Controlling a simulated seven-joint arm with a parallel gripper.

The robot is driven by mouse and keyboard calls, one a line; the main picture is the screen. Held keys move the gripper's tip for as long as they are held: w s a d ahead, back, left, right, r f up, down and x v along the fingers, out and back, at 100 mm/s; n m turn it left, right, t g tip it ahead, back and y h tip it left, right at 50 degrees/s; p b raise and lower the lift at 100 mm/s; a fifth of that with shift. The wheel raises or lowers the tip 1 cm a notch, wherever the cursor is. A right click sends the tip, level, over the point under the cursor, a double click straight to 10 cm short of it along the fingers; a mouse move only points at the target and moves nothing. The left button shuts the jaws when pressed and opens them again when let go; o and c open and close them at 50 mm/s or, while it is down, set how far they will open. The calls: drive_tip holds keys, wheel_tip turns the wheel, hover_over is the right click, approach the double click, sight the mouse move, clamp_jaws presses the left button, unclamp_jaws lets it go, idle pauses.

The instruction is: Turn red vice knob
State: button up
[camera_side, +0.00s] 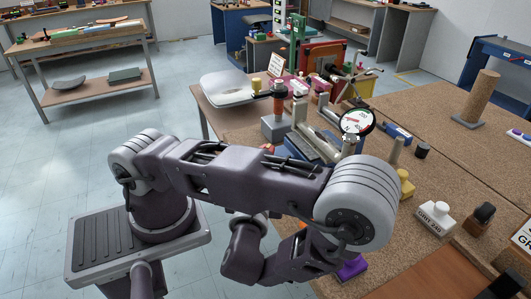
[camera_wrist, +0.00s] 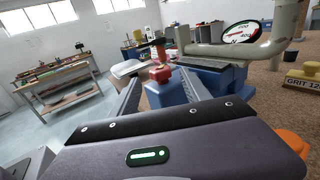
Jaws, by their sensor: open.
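The red knob (camera_wrist: 159,73) shows near the middle of the wrist view, at the near face of the blue vice (camera_wrist: 165,95). My gripper (camera_wrist: 160,80) is open, with one long finger on each side of the knob in the picture. I see nothing held between the fingers, and I cannot tell how far the fingertips are from the knob. In the side view the blue vice (camera_side: 312,150) stands on the cork-coloured bench. A small red part (camera_side: 270,147) shows at its left, partly behind my arm. My fingers are hidden there.
A round dial gauge (camera_side: 357,121) stands beside the vice, and a thick grey pipe (camera_wrist: 235,48) lies right of my fingers in the wrist view. A white sanding block (camera_side: 434,217) sits to the right.

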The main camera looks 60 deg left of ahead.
drive_tip(key=shift+s+d, duration=0.45)
drive_tip(key=shift+d, duration=0.15)
